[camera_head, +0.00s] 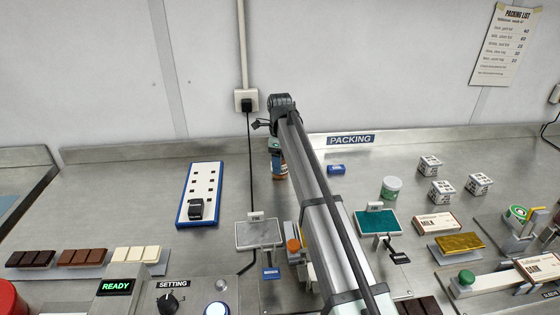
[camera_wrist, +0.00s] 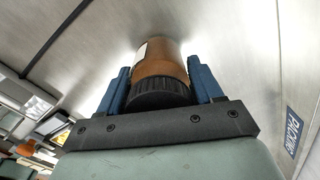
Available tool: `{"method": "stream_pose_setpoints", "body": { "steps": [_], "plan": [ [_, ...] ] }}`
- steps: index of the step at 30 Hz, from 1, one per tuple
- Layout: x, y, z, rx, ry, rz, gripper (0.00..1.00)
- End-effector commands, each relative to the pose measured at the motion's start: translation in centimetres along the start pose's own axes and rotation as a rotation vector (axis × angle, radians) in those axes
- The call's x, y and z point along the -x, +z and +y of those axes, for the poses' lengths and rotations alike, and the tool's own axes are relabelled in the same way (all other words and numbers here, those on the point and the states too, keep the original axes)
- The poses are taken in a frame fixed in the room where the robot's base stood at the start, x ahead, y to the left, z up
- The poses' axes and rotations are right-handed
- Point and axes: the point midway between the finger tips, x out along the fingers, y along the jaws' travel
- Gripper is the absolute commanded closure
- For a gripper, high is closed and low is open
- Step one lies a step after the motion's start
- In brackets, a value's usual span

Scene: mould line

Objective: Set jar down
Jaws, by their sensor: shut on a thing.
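The jar is brown with a ribbed black lid and a pale label, and it shows in the wrist view (camera_wrist: 160,62). My gripper (camera_wrist: 163,85) is shut around it, with one blue finger on each side near the lid. In the head view the jar (camera_head: 279,165) is a small brown shape below the end of my arm, over the back part of the steel bench. My arm hides part of it there. I cannot tell whether its base touches the bench.
A blue-framed white mould (camera_head: 201,194) lies left of the jar. Several white patterned cubes (camera_head: 429,166) are farther right. A black cable (camera_head: 249,165) runs down the bench close by.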

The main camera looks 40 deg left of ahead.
Motion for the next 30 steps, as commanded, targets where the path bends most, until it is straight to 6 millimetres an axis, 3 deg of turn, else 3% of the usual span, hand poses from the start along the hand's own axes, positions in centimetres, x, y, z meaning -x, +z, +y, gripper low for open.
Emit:
{"method": "stream_pose_setpoints", "body": {
  "steps": [2,3,11,22,30],
  "plan": [
    [-0.2,0.0,0.0,0.0,0.0,0.0,0.75],
    [-0.3,0.0,0.0,0.0,0.0,0.0,0.34],
    [-0.2,0.0,0.0,0.0,0.0,0.0,0.09],
    [0.6,0.0,0.0,0.0,0.0,0.0,0.09],
    [4.9,0.1,-0.1,0.0,0.0,0.0,0.09]
  ]
}}
